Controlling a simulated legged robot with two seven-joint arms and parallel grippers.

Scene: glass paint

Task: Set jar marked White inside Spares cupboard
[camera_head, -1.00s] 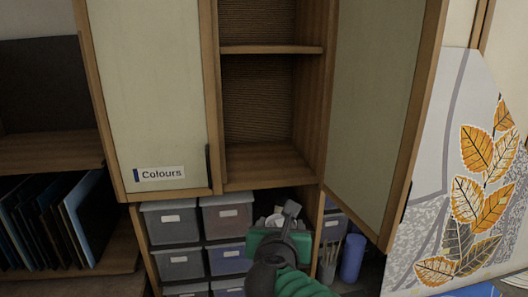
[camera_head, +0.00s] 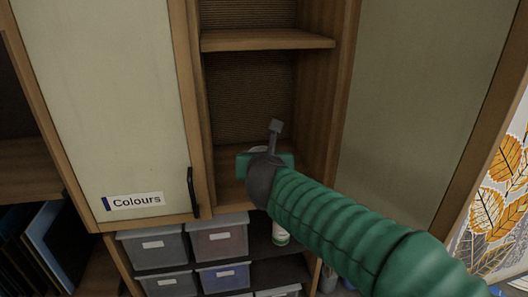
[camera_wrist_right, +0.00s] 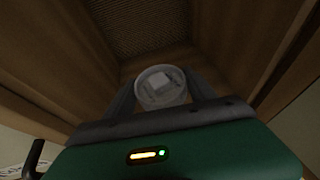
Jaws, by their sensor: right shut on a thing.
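My right gripper (camera_head: 265,158) is in front of the open cupboard (camera_head: 252,105), near its lower compartment. In the right wrist view, the fingers of the gripper (camera_wrist_right: 161,98) are shut around a round, pale jar (camera_wrist_right: 162,82) seen from its lid end. No marking on the jar can be read. In the head view the gripper hides most of the jar. The cupboard interior fills the wrist view behind the jar. No label shows on this cupboard. My left gripper is not in view.
The cupboard's door (camera_head: 425,95) stands open on the right. A shut door labelled Colours (camera_head: 105,90) is on the left. A shelf board (camera_head: 268,39) crosses the cupboard above the gripper. Below are grey storage boxes (camera_head: 219,243) and a white and green container (camera_head: 281,233).

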